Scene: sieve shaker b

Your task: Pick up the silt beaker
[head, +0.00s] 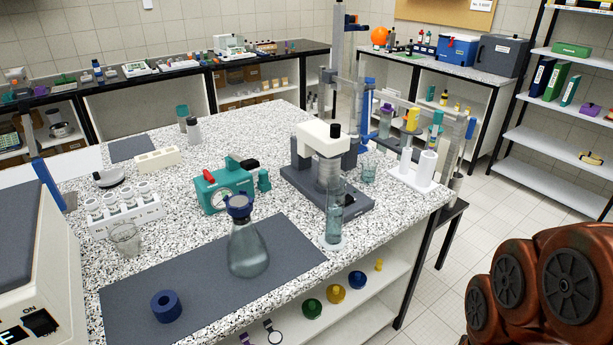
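No beaker shows a label that I can read, so I cannot tell which is the silt beaker. One clear glass beaker (125,240) stands at the left of the bench, in front of a white rack of cups. A smaller clear beaker (369,173) stands right of the sieve shaker (327,170). My gripper is not in view. Only reddish-brown links of my arm show at the lower right, apart from the bench.
A conical flask (248,252) with a blue top stands on the dark mat (205,285), right of a blue ring (166,306). A tall glass cylinder (334,220) stands near the bench's front edge. A teal pump (222,190) and white stand (413,180) are nearby.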

